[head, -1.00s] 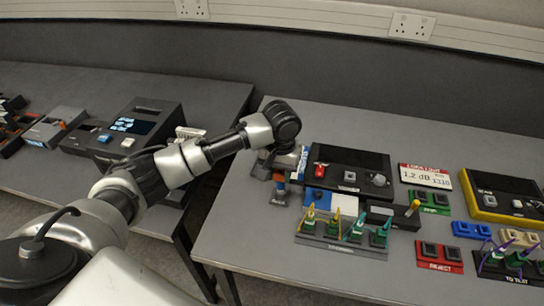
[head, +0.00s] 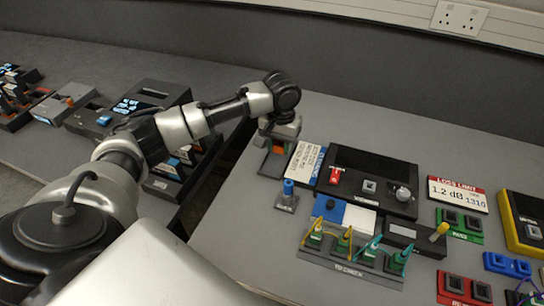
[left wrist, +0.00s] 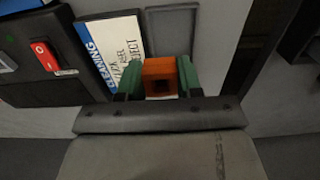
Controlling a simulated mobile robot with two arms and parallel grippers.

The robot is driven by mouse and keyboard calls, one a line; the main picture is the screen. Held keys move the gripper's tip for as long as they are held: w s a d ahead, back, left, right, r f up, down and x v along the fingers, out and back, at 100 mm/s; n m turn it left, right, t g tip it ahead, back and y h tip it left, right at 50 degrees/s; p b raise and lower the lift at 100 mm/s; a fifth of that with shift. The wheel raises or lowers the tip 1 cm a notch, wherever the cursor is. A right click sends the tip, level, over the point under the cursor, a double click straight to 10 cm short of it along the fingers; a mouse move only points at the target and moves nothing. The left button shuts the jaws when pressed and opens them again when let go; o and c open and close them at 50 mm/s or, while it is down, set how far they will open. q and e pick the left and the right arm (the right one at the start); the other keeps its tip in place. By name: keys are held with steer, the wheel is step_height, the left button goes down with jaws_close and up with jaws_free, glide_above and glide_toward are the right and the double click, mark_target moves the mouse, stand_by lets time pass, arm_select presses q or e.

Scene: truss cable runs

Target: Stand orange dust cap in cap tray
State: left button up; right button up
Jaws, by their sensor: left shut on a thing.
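The orange dust cap (left wrist: 160,78) is held between the green fingertips of my left gripper (left wrist: 159,84) in the left wrist view. In the head view a small orange part of the cap (head: 278,149) shows under the left gripper (head: 279,141). The gripper is over a dark, shallow tray (head: 268,170) at the near left of the table, seemingly the cap tray; it also shows beyond the cap in the left wrist view (left wrist: 173,24). I cannot tell whether the cap touches the tray. My right gripper is not in view.
The white cleaning card (head: 304,162) lies right beside the tray. A blue-topped post (head: 288,188) stands just in front. A black device with a red switch (head: 372,160) is to the right. The table's left edge and a gap are close by.

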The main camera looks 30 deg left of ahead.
mark_target(271, 170)
arm_select(q)
steer(key=shift+s+a+f, duration=0.4)
steer(key=shift+a+f, duration=0.05)
steer(key=shift+a, duration=0.1)
steer(key=shift+s+a+f, duration=0.25)
steer(key=shift+s+f, duration=0.1)
steer(key=shift+f, duration=0.05)
step_height(271, 170, down, 4)
steer(key=shift+w+r, duration=0.1)
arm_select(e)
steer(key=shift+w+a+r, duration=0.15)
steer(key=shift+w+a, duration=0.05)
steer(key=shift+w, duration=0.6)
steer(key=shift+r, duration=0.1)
arm_select(q)
steer(key=shift+f+p, duration=0.4)
steer(key=shift+f, duration=0.15)
steer(key=o, duration=0.9)
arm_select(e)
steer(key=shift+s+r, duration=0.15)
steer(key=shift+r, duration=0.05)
